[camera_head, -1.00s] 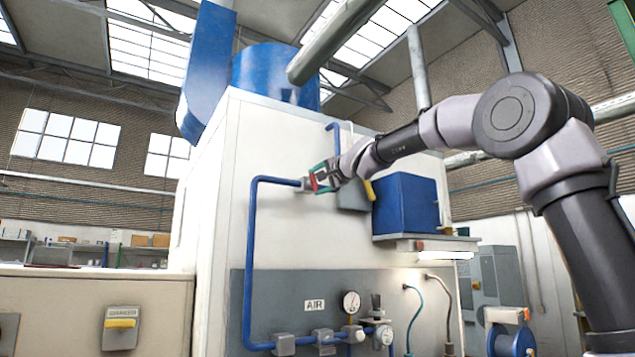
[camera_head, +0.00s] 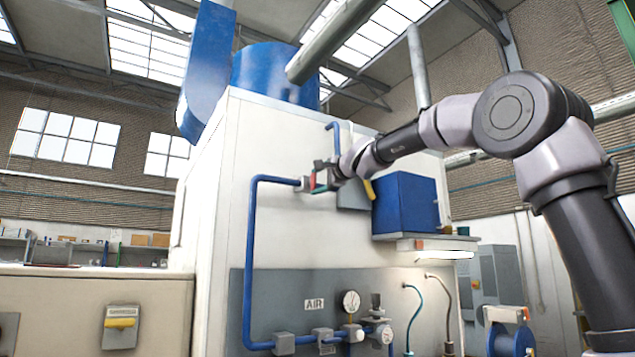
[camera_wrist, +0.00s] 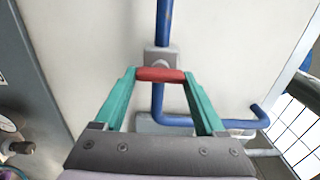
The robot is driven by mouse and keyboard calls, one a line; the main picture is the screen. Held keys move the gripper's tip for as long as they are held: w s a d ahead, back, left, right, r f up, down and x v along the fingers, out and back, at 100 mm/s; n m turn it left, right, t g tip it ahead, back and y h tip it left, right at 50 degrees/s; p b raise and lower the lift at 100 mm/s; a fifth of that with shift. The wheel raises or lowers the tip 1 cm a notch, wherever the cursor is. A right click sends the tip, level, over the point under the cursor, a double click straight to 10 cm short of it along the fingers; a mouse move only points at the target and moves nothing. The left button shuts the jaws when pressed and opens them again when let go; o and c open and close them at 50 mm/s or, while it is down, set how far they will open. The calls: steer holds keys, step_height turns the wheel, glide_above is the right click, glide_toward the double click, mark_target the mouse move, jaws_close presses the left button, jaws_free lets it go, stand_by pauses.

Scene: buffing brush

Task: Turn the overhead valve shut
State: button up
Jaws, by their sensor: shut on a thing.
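The overhead valve sits on the blue pipe (camera_head: 252,235) high on the front of the white cabinet. In the wrist view its grey body (camera_wrist: 160,57) carries a short red handle (camera_wrist: 160,74). The handle lies across the line of the blue pipe (camera_wrist: 164,22). My gripper (camera_head: 319,181) is at the valve. Its two green fingers are shut on the red handle, one at each end. In the head view the handle is small and partly hidden by my gripper.
A grey box with a yellow lever (camera_head: 370,190) is just right of my gripper, and a blue box (camera_head: 405,203) is beyond it. A grey air panel (camera_head: 262,300) with gauges is below. Blue pipe bends close under the fingers in the wrist view.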

steer(key=o, duration=1.3)
steer(key=shift+d, duration=0.1)
steer(key=v, duration=1)
steer(key=shift+s+d, duration=0.2)
steer(key=shift+s, duration=0.1)
